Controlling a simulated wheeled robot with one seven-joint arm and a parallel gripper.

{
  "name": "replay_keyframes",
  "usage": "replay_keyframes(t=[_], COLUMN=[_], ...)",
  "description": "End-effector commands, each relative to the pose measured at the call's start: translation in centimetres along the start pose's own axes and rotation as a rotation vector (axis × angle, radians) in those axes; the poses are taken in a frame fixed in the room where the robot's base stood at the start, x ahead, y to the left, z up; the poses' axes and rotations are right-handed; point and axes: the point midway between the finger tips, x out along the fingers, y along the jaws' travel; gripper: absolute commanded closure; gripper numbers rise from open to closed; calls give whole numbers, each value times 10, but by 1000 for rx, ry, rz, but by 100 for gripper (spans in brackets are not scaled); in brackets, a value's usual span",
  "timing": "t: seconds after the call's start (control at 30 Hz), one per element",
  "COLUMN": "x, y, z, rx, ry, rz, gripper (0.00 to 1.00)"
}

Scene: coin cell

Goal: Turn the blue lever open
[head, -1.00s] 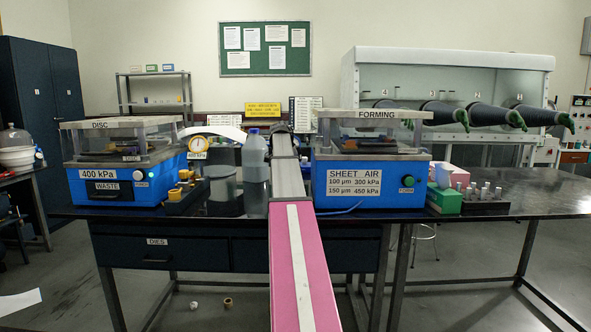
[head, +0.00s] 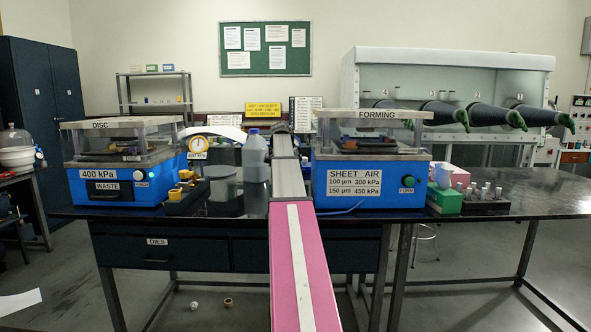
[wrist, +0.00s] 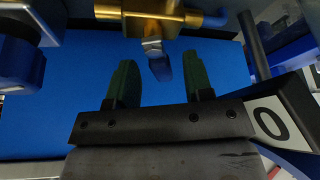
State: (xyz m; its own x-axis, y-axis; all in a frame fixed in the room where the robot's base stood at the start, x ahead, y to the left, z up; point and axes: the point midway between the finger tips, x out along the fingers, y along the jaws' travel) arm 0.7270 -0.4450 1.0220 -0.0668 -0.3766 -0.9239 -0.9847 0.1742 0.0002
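The blue lever (wrist: 162,68) shows in the wrist view, hanging from a silver nut on a brass valve (wrist: 150,20). My gripper (wrist: 160,72) is open, with its two green fingers apart. The lever's tip lies between the fingertips in the picture, with a gap on both sides. I cannot tell how deep it sits between them, and no contact shows. In the head view my arm reaches forward between the two blue machines, and my gripper and the lever cannot be made out.
A blue knob (wrist: 22,62) is left of the valve, and a dark post (wrist: 254,45) stands at right. On the bench, the DISC machine (head: 115,188) is left of my arm and the FORMING machine (head: 345,205) right. A bottle (head: 255,165) stands close to my arm.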

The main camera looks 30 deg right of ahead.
Motion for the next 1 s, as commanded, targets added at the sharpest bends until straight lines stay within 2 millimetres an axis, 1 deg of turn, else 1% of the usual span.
replay_keyframes(t=[0.13, 0.23, 0.5, 0.7, 0.83, 1.0], x=[-4, -15, -66, -96, -105, -108], y=[0, -1, -1, -1, -1, 0], z=[0, 0, 0, 0, 0, 0], rx=[0, 0, 0, 0, -1, 0], ry=[0, 1, 0, 0, 0, 0], rz=[-1, -2, -2, -1, -1, 0], gripper=[53, 53, 53, 53, 53, 53])
